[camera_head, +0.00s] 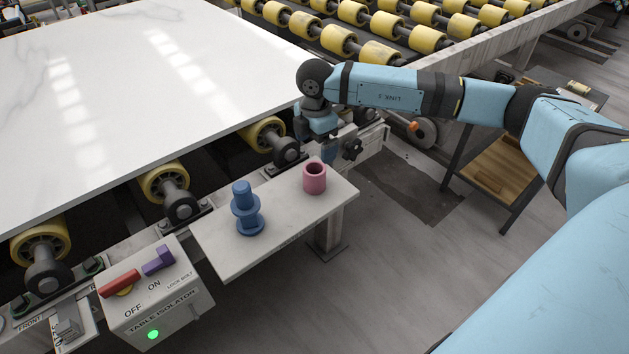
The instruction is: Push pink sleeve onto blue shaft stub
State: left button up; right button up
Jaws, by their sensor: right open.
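The pink sleeve (314,178) stands upright on the right part of a small grey shelf (283,233), its open bore facing up. The blue shaft stub (247,210) stands upright on the same shelf to the left of the sleeve, with a wider collar below its narrow top. The two are apart, and the stub's top is bare. My right gripper (329,152) hangs just behind and above the sleeve, pointing down, open and holding nothing that I can see. Its fingers are small and partly hidden by its own body. My left gripper is out of view.
A white stone slab (130,90) lies on yellow rollers (165,182) behind the shelf. An isolator box (155,290) with a red handle (118,283) and purple lock bolt (158,260) stands front left. A wooden-shelved cart (497,168) is at right. The floor before the shelf is clear.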

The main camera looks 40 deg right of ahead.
send_over(314, 172)
jog(key=s+a, duration=0.2)
jog(key=s, duration=0.1)
notch_tip(314, 172, down, 6)
jog(key=f, duration=0.1)
jog(key=f+b, duration=0.1)
jog(key=f, duration=0.1)
jog(key=w+f+b, duration=0.1)
jog(key=shift+d+f, duration=0.4)
jog(key=shift+c, duration=0.4)
jog(key=shift+r, duration=0.1)
jog(key=c, duration=1)
